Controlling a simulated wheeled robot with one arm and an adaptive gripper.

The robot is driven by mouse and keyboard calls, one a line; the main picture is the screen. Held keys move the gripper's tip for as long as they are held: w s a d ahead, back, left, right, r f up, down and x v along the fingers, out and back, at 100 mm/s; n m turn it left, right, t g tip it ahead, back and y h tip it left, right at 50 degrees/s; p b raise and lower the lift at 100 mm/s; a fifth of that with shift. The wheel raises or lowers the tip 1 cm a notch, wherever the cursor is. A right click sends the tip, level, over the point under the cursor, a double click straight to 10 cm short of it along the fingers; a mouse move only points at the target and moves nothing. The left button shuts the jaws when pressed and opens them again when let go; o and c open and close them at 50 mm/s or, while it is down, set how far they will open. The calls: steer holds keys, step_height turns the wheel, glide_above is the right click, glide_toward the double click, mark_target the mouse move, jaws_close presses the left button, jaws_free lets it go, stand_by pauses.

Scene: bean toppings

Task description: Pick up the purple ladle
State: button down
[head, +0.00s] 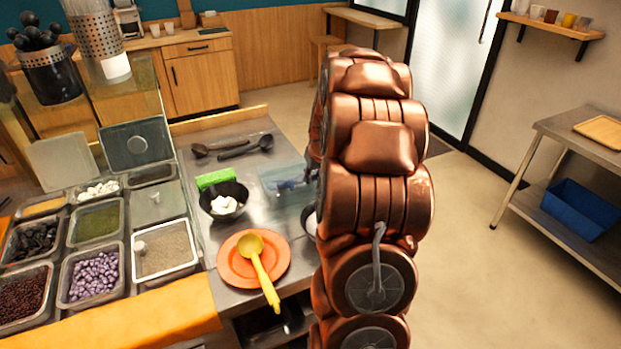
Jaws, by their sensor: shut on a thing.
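My copper-coloured arm fills the middle of the head view and hides part of the counter. My gripper is not visible; it may be behind the arm links. No purple ladle can be made out clearly. A small dark bluish shape (297,184) shows at the clear blue tray (270,179), partly cut off by my arm; I cannot tell what it is. A yellow ladle (263,270) lies on an orange plate (226,265). Two dark utensils, one of them a black ladle (248,149), lie at the back of the counter.
A black bowl (209,203) with white pieces stands by a green block (214,178). Topping bins, one with purple beans (94,277), fill the left. A metal side table (560,135) holds a blue bin (581,209) at right. The floor between is clear.

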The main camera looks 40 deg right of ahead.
step_height(320, 180, up, 10)
steer(key=b, duration=0.3)
steer(key=shift+f+b, duration=0.1)
steer(key=shift+b, duration=0.25)
stand_by(0.5)
